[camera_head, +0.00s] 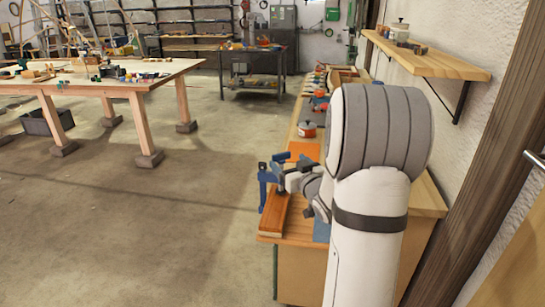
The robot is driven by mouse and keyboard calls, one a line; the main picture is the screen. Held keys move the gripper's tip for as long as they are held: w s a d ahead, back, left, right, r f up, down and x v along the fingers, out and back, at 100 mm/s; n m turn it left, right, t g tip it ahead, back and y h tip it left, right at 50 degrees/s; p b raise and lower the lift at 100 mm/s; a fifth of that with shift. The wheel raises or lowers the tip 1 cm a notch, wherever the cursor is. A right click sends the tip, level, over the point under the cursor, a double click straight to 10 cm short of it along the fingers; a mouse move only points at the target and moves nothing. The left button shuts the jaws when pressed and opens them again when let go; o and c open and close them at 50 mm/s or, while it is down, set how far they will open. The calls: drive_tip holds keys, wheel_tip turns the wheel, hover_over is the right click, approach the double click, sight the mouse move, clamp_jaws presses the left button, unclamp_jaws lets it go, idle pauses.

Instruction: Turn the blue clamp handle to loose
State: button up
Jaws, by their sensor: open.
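The blue clamp (263,187) stands upright at the left edge of the wooden bench, by a reddish-brown wooden lath (275,214). My gripper (281,178) is open at the clamp's upper right side, close to its top. The clamp's handle is small and partly covered by the gripper, so I cannot tell how it is turned or whether the fingers touch it. My white and grey arm covers much of the bench to the right.
The bench (428,200) runs along the right wall, with a red-and-white tin (307,130) and tools further back. A wall shelf (430,55) hangs above. A large wooden table (150,83) stands at the left. Open floor (190,220) lies left of the bench.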

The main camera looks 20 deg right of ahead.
sight(282, 155)
drive_tip(key=w+p, duration=0.1)
drive_tip(key=w, duration=0.6)
drive_tip(key=shift+w+a+p, duration=0.1)
drive_tip(key=shift+w+p, duration=0.25)
drive_tip(key=shift+w, duration=0.05)
drive_tip(key=shift+c, duration=0.6)
